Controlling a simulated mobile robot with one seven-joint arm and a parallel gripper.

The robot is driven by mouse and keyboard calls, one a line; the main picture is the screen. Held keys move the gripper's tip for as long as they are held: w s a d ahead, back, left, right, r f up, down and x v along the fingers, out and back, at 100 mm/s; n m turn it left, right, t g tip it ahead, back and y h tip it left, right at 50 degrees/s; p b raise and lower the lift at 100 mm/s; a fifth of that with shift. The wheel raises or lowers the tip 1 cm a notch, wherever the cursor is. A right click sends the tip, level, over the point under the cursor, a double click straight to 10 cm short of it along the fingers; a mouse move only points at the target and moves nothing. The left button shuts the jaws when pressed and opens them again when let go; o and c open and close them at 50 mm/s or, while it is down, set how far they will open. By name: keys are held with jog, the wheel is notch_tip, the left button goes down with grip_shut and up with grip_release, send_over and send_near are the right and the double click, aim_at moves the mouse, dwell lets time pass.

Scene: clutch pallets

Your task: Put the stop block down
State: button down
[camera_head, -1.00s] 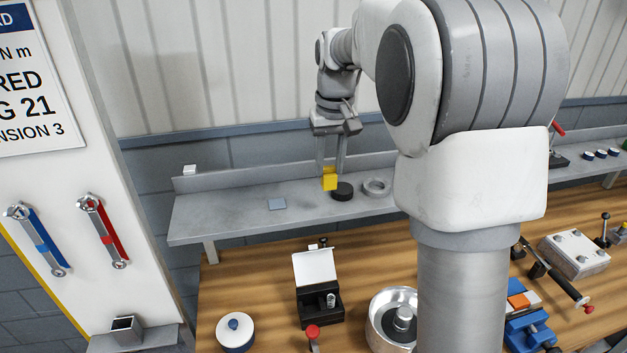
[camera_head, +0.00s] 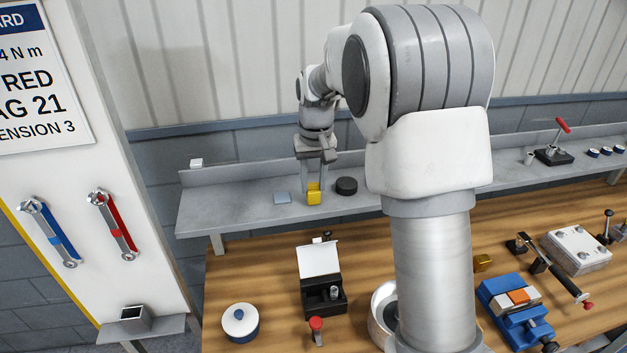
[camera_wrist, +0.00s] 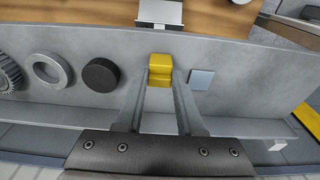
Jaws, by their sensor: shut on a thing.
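The stop block is the yellow block (camera_head: 314,195), held between the fingertips of my gripper (camera_head: 313,184) over the grey shelf (camera_head: 240,213). My gripper is shut on it. In the wrist view the yellow block (camera_wrist: 160,70) sits between my two fingers, between a black disc (camera_wrist: 101,75) and a flat blue-grey square (camera_wrist: 202,79). The block is at or just above the shelf surface; I cannot tell whether it touches.
The black disc (camera_head: 346,186) is close on the right, and the blue-grey square (camera_head: 282,198) on the left. A metal ring (camera_wrist: 47,68) and a gear (camera_wrist: 8,75) lie farther along the shelf. An open black box (camera_head: 325,299) stands on the wooden bench below.

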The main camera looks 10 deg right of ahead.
jog(key=c, duration=0.5)
grip_release()
jog(key=shift+f, duration=0.15)
notch_tip(320, 180, up, 12)
jog(key=s, duration=0.2)
jog(key=s+r+t, duration=0.2)
jog(key=s+r, duration=0.2)
jog(key=s, duration=0.9)
jog(key=s+f, duration=0.2)
jog(key=s, duration=0.3)
jog(key=s+f+t, duration=0.1)
jog(key=s+f, duration=0.1)
jog(key=s, duration=0.3)
jog(key=s+f+t, duration=0.1)
jog(key=s+f, duration=0.2)
jog(key=s, duration=0.2)
jog(key=shift+s+d+b, duration=0.15)
jog(key=shift+d+b, duration=0.05)
jog(key=shift+b, duration=0.15)
